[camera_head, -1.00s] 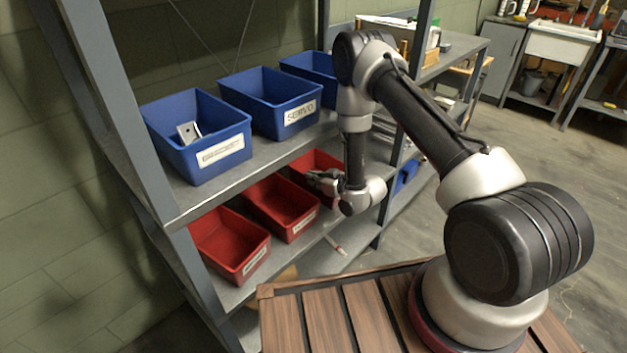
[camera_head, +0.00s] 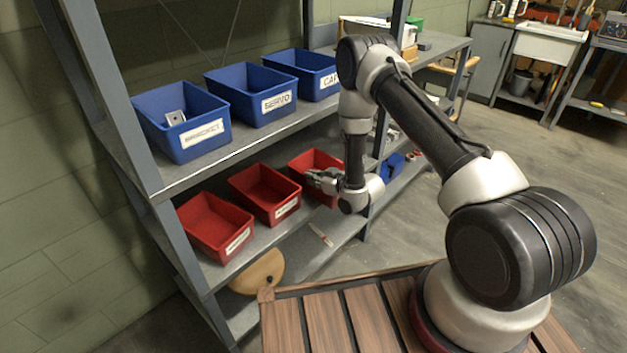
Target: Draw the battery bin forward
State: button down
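Three red bins stand in a row on the middle shelf: a left one (camera_head: 216,226), a middle one (camera_head: 265,193) and a right one (camera_head: 306,164). Their front labels are too small to read, so I cannot tell which is the battery bin. My gripper (camera_head: 314,179) is in front of the right red bin and partly covers its front wall and label. I cannot tell whether its fingers touch the bin or whether they are open or shut.
Three blue bins stand on the shelf above: one labelled BRACKET (camera_head: 182,122), one labelled SERVO (camera_head: 251,93) and a partly hidden one (camera_head: 302,73). A grey post (camera_head: 187,255) rises at the shelf's left. A round tan object (camera_head: 258,272) sits low down. Open floor lies right.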

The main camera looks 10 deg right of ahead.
jog(key=shift+s+f, duration=0.1)
jog(key=shift+s, duration=0.05)
jog(key=c, duration=1.6)
grip_release()
jog(key=shift+o, duration=0.2)
jog(key=v, duration=1.2)
jog(key=shift+d, duration=0.1)
